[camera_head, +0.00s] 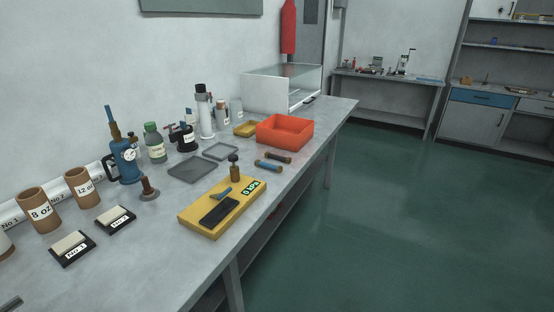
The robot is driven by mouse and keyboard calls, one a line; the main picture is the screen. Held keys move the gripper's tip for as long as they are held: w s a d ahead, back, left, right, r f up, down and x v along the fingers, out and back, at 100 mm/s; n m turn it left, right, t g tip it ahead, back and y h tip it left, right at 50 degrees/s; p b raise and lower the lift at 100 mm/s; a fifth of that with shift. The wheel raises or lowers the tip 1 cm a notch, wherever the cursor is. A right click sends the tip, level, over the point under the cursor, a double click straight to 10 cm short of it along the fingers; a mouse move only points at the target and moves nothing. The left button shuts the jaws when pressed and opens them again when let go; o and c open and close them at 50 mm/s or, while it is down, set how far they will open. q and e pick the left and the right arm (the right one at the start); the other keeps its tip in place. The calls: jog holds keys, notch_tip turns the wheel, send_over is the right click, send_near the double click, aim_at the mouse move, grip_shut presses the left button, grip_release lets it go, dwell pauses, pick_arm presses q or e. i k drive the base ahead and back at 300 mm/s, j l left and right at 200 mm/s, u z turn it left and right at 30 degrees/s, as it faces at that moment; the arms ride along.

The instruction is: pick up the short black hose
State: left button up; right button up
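I cannot clearly make out a short black hose. A short dark cylinder with brownish ends (278,157) lies on the grey bench (330,130), behind a similar blue cylinder (268,166). A small black elongated thing (309,100) lies by the front of the clear-sided box; it is too small to identify. A flat black block (219,211) lies on the yellow board (193,223), beside a small blue piece. Neither gripper can be made out. A dark grey piece (11,303) at the bottom left corner is cut off and unclear.
An orange bin (285,132) stands behind the cylinders, with the clear-sided box (266,93) farther back. Grey trays (192,169), bottles, a blue pump (126,160) and brown cups (39,210) fill the wall side. The green floor (400,220) to the right is clear.

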aim_at(287, 160)
jog(key=i+l+u, duration=0.1)
jog(key=i+l, duration=0.15)
jog(key=i+l+u, duration=0.15)
jog(key=l, duration=0.3)
jog(key=i+l+u, duration=0.1)
jog(key=i+l, duration=0.15)
jog(key=l, duration=0.1)
